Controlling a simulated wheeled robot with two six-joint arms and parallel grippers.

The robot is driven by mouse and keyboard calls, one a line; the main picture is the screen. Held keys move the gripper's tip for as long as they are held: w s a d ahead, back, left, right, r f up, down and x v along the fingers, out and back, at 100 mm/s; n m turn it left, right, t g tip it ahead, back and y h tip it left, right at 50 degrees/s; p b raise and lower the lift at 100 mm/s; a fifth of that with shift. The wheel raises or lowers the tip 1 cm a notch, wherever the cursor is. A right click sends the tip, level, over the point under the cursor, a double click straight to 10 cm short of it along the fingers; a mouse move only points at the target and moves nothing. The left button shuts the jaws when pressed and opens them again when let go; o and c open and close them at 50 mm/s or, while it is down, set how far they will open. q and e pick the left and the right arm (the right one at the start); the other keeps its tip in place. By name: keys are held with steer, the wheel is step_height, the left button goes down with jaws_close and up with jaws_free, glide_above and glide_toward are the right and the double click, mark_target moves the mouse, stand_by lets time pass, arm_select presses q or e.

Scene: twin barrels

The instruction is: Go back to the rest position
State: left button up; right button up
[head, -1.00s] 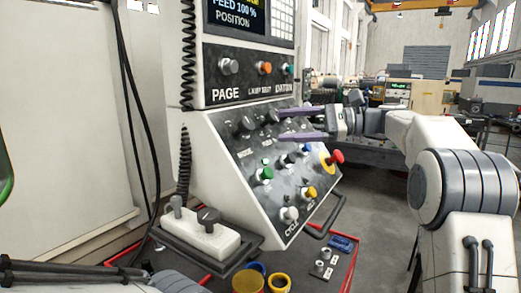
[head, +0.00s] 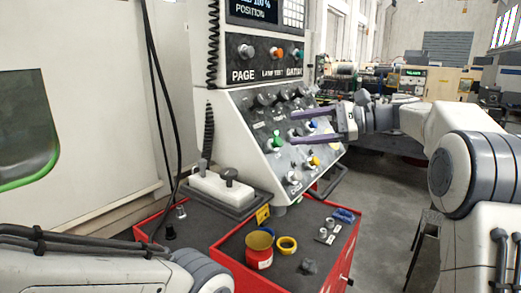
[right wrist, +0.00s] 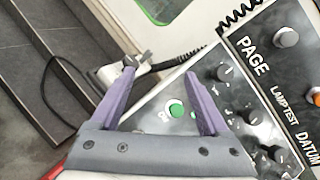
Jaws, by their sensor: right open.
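My right gripper (head: 292,128) is open and empty, its two purple fingers reaching left in front of the sloped control panel (head: 247,118). In the right wrist view the fingers (right wrist: 160,74) are spread, with nothing between them but the view of the panel and floor beyond. A green button (head: 277,140) looks bright on the panel near the lower finger; it also shows in the right wrist view (right wrist: 175,108), apparently apart from the fingers. Part of my left arm shows at the lower left of the head view, but its gripper is out of view.
A red cart (head: 226,249) below the panel carries a red can (head: 259,258), a yellow ring (head: 287,245) and small parts. A white box with a knob (head: 221,189) stands beside the panel. Black cables (head: 158,110) hang at left. Open floor (head: 385,215) lies right of the cart.

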steer(key=s+f+n+h, duration=0.1)
steer(key=s+f+h, duration=0.25)
steer(key=f, duration=0.55)
steer(key=s+f+h, duration=0.2)
steer(key=f+h, duration=0.2)
steer(key=f, duration=0.6)
steer(key=s+d+f+n+g+h, duration=0.1)
steer(key=s+d+f+n+h, duration=0.3)
steer(key=s+f+n, duration=0.35)
steer(key=s+d+f+n+h, duration=0.45)
steer(key=s+f, duration=0.35)
steer(key=s, duration=0.3)
steer(key=s+a+r+n+g+y+b, duration=0.2)
steer(key=s+a+n, duration=0.5)
steer(key=s+a, duration=0.6)
steer(key=shift+s+a+r+n+g, duration=0.4)
steer(key=shift+a+r+g, duration=0.1)
steer(key=shift+r, duration=0.45)
